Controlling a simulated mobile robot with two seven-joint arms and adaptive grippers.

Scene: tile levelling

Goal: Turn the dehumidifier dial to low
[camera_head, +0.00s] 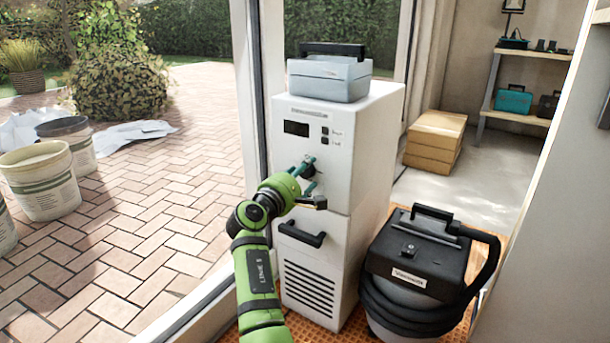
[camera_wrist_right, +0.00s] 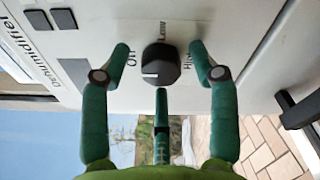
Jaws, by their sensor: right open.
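The white dehumidifier (camera_head: 362,140) stands upright by the door frame. Its black dial (camera_wrist_right: 160,66) shows on the panel in the right wrist view, with OFF, Low and High labels around it. My green right gripper (camera_head: 306,174) is open in front of the dial. In the wrist view its fingers (camera_wrist_right: 160,58) stand on either side of the dial, with visible gaps, and a third finger is below it. The gripper partly hides the dial in the head view. My left gripper is not in view.
A grey case (camera_head: 330,80) sits on top of the dehumidifier. A drawer handle (camera_head: 302,234) sticks out below my gripper. A black vacuum (camera_head: 415,262) with a hose stands close on the right. The glass door frame (camera_head: 245,80) is close on the left.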

